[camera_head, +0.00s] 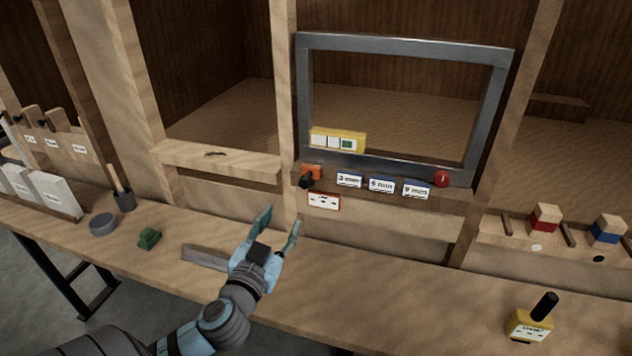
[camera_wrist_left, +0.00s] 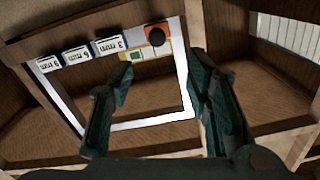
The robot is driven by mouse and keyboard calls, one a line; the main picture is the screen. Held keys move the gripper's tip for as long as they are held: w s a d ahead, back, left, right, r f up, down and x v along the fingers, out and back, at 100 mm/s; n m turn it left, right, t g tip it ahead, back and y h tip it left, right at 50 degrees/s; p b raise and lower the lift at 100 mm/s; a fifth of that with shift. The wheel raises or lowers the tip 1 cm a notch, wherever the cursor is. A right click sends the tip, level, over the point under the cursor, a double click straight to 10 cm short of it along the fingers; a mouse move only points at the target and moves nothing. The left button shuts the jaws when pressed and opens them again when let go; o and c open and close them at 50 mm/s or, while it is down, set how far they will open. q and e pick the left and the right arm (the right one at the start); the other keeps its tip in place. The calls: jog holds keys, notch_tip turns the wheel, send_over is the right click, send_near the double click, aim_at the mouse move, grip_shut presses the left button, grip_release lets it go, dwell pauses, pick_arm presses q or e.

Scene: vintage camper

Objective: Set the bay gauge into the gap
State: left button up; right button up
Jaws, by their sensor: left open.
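A yellow block with a black upright handle (camera_head: 530,327) stands on the bench at the front right. It looks like the bay gauge, but its label is too small to read surely. The grey metal frame (camera_head: 400,48) sits in the middle wooden bay, and it also shows in the wrist view (camera_wrist_left: 182,80). The gap along its edges is too fine to judge. My left gripper (camera_head: 270,222) is open and empty above the bench, left of the frame's lower corner and far from the yellow block. Its fingers (camera_wrist_left: 165,88) show apart in the wrist view. My right gripper is not in view.
A yellow box with a green display (camera_head: 338,139) sits on the frame's lower edge. A grey bar (camera_head: 204,257) and green block (camera_head: 148,238) lie on the bench.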

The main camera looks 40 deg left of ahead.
aim_at(304, 185)
pick_arm(q)
jog(key=x, duration=0.9)
jog(key=p+x, duration=0.1)
jog(key=x, duration=0.4)
jog(key=shift+w+d, duration=0.15)
jog(key=shift+d, duration=0.1)
grip_shut()
